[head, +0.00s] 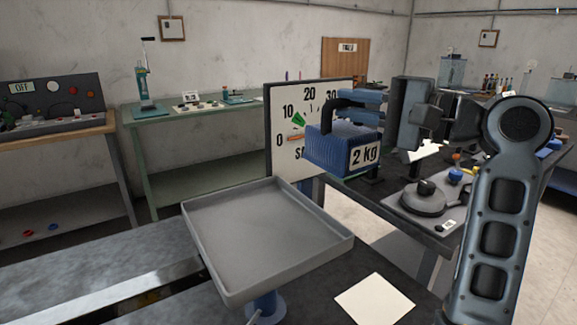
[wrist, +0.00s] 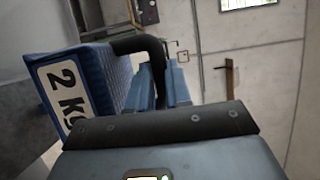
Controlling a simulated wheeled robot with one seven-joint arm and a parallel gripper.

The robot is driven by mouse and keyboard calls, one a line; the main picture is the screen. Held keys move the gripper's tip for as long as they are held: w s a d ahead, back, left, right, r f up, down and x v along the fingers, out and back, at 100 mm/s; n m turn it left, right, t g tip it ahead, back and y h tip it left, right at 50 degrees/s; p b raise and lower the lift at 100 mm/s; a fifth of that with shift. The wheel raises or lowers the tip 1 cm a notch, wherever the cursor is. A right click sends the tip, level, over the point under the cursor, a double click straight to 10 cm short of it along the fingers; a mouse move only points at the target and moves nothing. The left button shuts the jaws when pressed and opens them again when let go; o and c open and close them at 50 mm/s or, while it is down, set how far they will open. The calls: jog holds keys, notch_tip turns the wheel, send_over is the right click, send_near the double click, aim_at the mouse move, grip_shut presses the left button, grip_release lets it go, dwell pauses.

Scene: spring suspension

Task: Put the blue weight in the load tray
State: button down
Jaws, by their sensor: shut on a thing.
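The blue weight (head: 335,148), a block with a black handle and a "2 kg" label, hangs in the air in the head view. My gripper (head: 360,104) is shut on its black handle from the right. In the wrist view the weight (wrist: 112,80) is at the left, with its label tilted and the handle (wrist: 145,45) at the gripper's fingers (wrist: 165,85). The load tray (head: 265,240) is a grey, shallow, empty square tray on a blue post. The weight is above and beyond the tray's far right corner, apart from it.
A dial board (head: 284,140) with a numbered scale and green and orange marks stands behind the tray, partly hidden by the weight. A dark table (head: 400,185) with a grey device is at the right. A white paper (head: 375,301) lies right of the tray.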

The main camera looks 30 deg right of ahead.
jog(key=w+a+f, duration=0.4)
jog(key=a+f, duration=0.6)
jog(key=shift+w+a+f+b, duration=0.2)
jog(key=shift+a+b, duration=0.1)
jog(key=shift+a, duration=0.05)
dwell(0.3)
jog(key=shift+f, duration=0.15)
jog(key=c, duration=1.4)
grip_release()
jog(key=shift+f, duration=0.25)
jog(key=shift+c, duration=0.2)
jog(key=o, duration=0.4)
jog(key=b+v, duration=0.1)
jog(key=v, duration=1.1)
